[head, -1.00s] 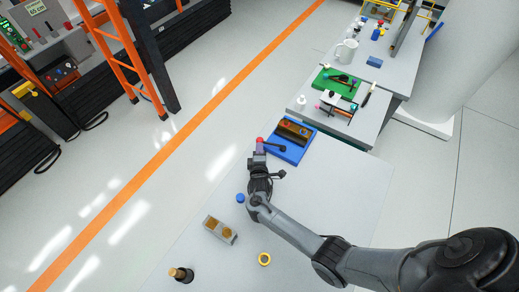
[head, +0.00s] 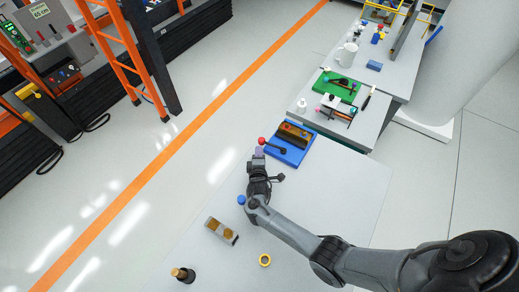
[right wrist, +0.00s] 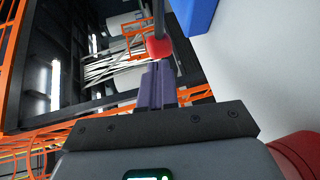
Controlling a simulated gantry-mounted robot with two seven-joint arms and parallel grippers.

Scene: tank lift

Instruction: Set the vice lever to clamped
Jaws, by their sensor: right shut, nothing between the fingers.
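The vice has a blue base (head: 298,150) with a brown block (head: 292,132) on it, at the near bench's far left edge. Its dark lever ends in a red knob (head: 262,141) that sticks out to the left of the base. The red knob (right wrist: 158,48) also shows in the right wrist view, just beyond my fingertips. My right gripper (head: 259,151) is shut and empty, its purple fingers (right wrist: 157,87) pointing at the knob. I cannot tell whether they touch it. Part of the blue base (right wrist: 195,12) shows at the top. My left gripper is out of view.
On the near bench lie a blue cap (head: 241,199), a grey block with brown rounds (head: 221,231), a yellow ring (head: 265,260) and a dark peg (head: 183,274). Farther benches hold a green fixture (head: 338,87) and a white mug (head: 347,54). The bench's right part is clear.

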